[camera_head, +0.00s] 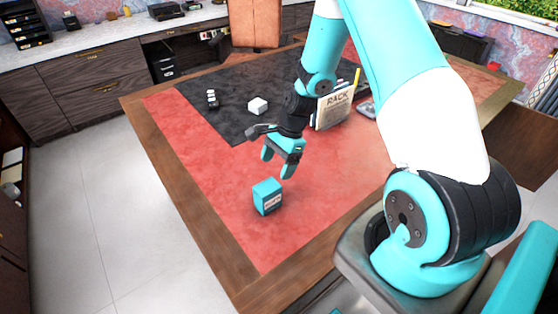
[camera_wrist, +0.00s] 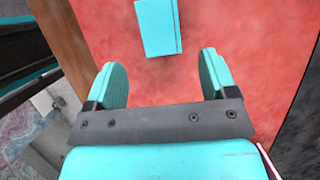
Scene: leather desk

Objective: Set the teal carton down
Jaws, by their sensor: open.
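The teal carton (camera_head: 267,196) stands upright on the red leather desk top (camera_head: 330,190), near the desk's front left part. In the wrist view the carton (camera_wrist: 158,27) lies beyond the fingertips, centred between them and cut off by the top edge. My gripper (camera_head: 277,164) is open and empty, above and behind the carton in the head view. Its two teal fingers (camera_wrist: 163,75) are spread wide in the wrist view. A gap separates the fingers from the carton.
On the dark mat (camera_head: 235,130) are a white block (camera_head: 258,106) and a small black item (camera_head: 212,100). Books (camera_head: 334,108) stand behind my arm. The desk's wooden edge (camera_head: 200,215) runs left of the carton. Red surface around the carton is clear.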

